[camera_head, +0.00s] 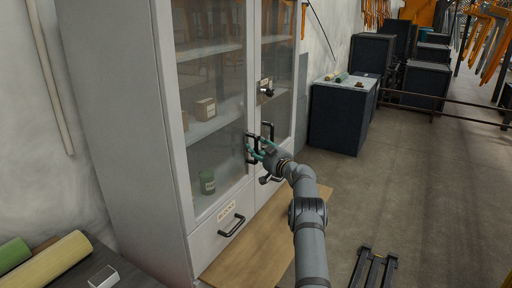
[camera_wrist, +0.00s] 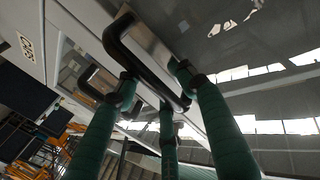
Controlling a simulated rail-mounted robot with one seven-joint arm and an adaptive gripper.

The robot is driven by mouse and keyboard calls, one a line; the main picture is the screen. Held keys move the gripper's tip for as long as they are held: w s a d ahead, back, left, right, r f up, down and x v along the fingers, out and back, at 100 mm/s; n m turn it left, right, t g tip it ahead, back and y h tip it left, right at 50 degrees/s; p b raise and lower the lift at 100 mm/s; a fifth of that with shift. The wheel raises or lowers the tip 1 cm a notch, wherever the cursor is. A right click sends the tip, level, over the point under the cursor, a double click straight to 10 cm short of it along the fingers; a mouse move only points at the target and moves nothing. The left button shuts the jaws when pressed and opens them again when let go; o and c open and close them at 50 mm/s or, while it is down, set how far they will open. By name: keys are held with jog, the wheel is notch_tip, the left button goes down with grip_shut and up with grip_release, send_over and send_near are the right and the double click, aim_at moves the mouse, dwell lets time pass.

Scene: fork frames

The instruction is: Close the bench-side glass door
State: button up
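A tall pale grey cabinet (camera_head: 118,110) has two framed glass doors. The left glass door (camera_head: 215,165), nearer the bench, looks shut or nearly shut; I cannot tell if a gap is left. The right glass door (camera_head: 280,100) is beyond it. A black bar handle (camera_head: 249,152) is on the left door, with another black handle (camera_head: 268,128) beside it. My gripper (camera_head: 262,150) is at the handles. In the wrist view its teal fingers (camera_wrist: 160,90) are spread around the lower end of a large black handle (camera_wrist: 125,45); firm contact is unclear. A second handle (camera_wrist: 92,88) shows behind.
Drawers with a black handle (camera_head: 232,226) lie below the doors. A wooden board (camera_head: 245,258) juts out at the cabinet's foot. A dark bench with rolls (camera_head: 50,262) is at lower left. A dark blue cabinet (camera_head: 338,120) stands beyond.

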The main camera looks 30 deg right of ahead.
dwell(0.3)
jog(key=shift+s, duration=0.2)
jog(key=s, duration=1.1)
jog(key=shift+s+a+f, duration=0.2)
jog(key=shift+a+f, duration=0.05)
jog(key=s+d+b, duration=0.2)
jog(key=s+d, duration=0.4)
jog(key=s, duration=0.6)
jog(key=shift+r, duration=0.35)
